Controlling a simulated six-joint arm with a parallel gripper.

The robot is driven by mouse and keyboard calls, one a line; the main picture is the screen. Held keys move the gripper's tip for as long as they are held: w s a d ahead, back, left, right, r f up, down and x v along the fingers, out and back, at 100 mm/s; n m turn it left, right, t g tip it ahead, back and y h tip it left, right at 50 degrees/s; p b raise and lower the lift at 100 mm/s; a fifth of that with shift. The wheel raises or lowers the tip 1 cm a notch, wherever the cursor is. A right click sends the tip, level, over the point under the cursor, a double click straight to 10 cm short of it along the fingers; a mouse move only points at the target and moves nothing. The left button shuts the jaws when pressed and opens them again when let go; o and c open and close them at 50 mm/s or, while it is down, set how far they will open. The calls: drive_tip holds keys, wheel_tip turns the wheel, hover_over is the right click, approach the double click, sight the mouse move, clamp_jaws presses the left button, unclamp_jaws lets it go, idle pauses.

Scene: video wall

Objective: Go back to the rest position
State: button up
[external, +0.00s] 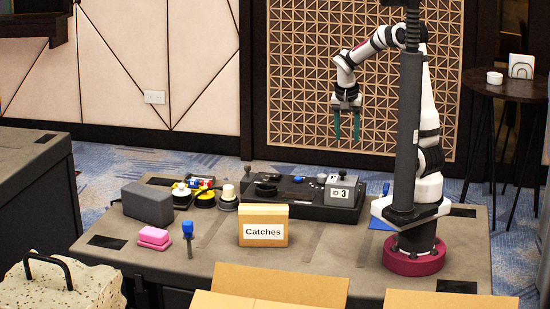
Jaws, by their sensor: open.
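My gripper (346,126) hangs in the air above the right half of the table, its two green fingers pointing down and apart. It is open, with nothing between the fingers. It is well above the black panel (310,208) and touches nothing. My arm rises from the right end of the table and bends over to the left.
On the table (210,250) are a box labelled Catches (263,231), a dark grey block (147,204), pink blocks (154,237), a blue-topped peg (188,233) and several round knobs. A dark vertical column (408,130) stands in front of my arm. Open cardboard boxes (280,285) stand at the front.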

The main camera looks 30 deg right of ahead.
drive_tip(key=s+a+n+g+y, duration=0.1)
drive_tip(key=s+a+y, duration=0.1)
drive_tip(key=s, duration=0.9)
drive_tip(key=s+a+r+n+g+y, duration=0.1)
drive_tip(key=s+a, duration=0.3)
drive_tip(key=s, duration=0.8)
drive_tip(key=shift+s+a+n+y, duration=0.3)
drive_tip(key=shift+n+y, duration=0.2)
drive_tip(key=shift+n, duration=0.2)
drive_tip(key=shift+w, duration=0.1)
idle(0.3)
